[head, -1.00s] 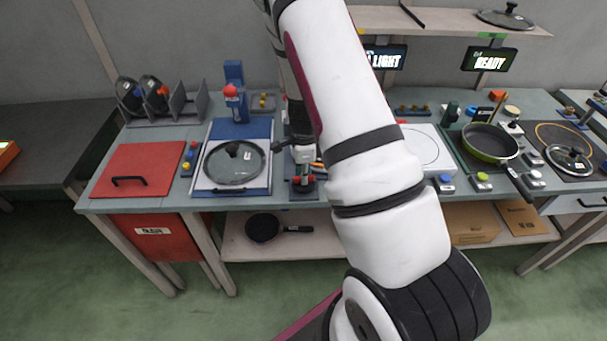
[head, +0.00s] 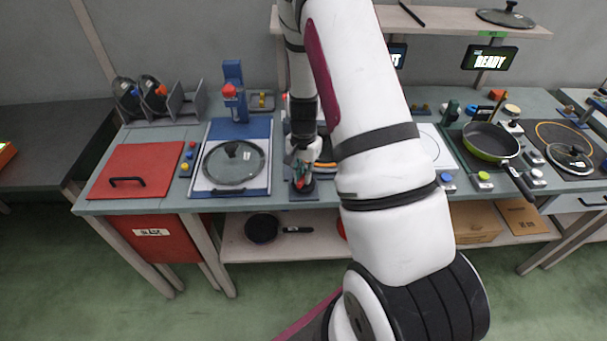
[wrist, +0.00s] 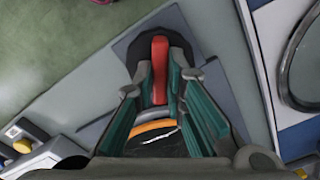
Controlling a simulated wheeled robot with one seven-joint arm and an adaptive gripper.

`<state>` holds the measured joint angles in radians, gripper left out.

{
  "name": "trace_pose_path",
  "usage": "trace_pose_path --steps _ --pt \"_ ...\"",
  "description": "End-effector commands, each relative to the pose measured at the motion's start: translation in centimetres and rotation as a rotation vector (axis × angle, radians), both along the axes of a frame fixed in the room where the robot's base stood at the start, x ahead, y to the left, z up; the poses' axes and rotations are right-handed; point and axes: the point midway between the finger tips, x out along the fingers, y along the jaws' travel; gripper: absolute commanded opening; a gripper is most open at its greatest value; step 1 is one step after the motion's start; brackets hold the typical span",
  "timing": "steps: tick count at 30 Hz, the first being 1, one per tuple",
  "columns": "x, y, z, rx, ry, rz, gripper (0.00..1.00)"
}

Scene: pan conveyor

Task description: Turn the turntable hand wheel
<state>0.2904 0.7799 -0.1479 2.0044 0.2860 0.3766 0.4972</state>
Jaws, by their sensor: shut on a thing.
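The hand wheel (wrist: 195,14) shows in the wrist view as a dark rounded rim with a red bar (wrist: 160,52), above a grey base plate (wrist: 200,75). My gripper (wrist: 160,75) has its two green-padded fingers on either side of the red bar and is shut on it. In the head view my gripper (head: 301,168) is down at the wheel, near the counter's front edge, and hides most of it. An orange-banded dark disc (head: 325,165), seemingly the turntable, is largely hidden behind my arm; its orange band (wrist: 152,125) also shows between the fingers.
A glass lid (head: 232,163) lies on the blue-edged board to the left of the wheel. A red panel (head: 130,171) with a black handle is farther left. A green pan (head: 490,142) stands at right. A dark pan (head: 262,228) is on the shelf below.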

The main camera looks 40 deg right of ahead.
Motion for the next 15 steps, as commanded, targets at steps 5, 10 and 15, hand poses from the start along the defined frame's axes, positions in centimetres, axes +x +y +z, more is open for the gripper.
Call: trace_pose_path --steps 5,10,15 --pt "-0.01 0.0 0.02 0.0 -0.001 0.168 0.0" --pt "-0.02 0.01 0.02 0.0 0.0 0.329 0.0" --pt "-0.02 0.0 0.03 0.001 -0.001 0.472 0.0"
